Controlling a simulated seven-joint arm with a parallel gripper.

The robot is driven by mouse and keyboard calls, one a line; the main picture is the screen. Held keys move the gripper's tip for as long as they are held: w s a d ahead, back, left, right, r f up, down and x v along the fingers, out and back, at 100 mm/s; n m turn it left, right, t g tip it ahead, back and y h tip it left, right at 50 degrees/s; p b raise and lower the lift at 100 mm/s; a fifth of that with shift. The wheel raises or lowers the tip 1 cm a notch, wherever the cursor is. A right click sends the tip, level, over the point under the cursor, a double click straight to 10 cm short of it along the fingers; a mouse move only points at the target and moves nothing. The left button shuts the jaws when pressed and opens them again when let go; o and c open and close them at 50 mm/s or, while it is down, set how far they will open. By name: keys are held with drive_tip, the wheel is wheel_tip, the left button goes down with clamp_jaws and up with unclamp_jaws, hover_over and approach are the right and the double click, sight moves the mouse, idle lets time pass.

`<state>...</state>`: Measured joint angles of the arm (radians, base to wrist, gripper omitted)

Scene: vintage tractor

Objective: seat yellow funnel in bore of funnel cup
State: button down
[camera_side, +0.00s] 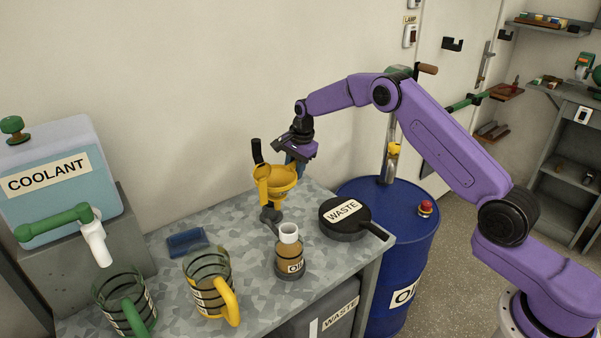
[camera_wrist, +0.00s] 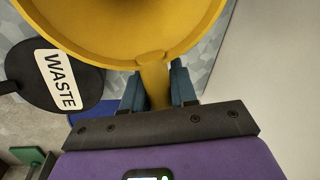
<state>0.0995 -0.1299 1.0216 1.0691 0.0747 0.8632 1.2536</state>
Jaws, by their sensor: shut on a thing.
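The yellow funnel (camera_side: 282,178) is above the back of the metal bench, wide mouth up. In the wrist view its bowl (camera_wrist: 120,55) fills the top, and its tab lies between the two blue fingers. My gripper (camera_side: 294,158) is shut on that tab; the gripper also shows in the wrist view (camera_wrist: 156,88). A small dark grey piece (camera_side: 270,215), perhaps the funnel cup, stands on the bench right below the funnel. I cannot tell whether the spout is inside its bore or above it. The bore is hidden.
An oil bottle (camera_side: 290,256) with a white neck stands close in front. A black WASTE pan (camera_side: 343,228) lies at right, near the blue drum (camera_side: 400,240). Two jugs, yellow-handled (camera_side: 208,282) and green-handled (camera_side: 124,302), stand front left. A blue block (camera_side: 186,242) lies behind them.

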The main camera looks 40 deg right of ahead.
drive_tip(key=shift+w, duration=1.8)
drive_tip(key=shift+f, duration=2.6)
drive_tip(key=c, duration=0.8)
unclamp_jaws()
drive_tip(key=s+r, duration=0.1)
drive_tip(key=r, duration=0.4)
drive_tip(key=s+r, duration=0.1)
drive_tip(key=r, duration=0.5)
drive_tip(key=s+d+r, duration=0.1)
drive_tip(key=r, duration=0.5)
drive_tip(key=shift+s+d, duration=0.1)
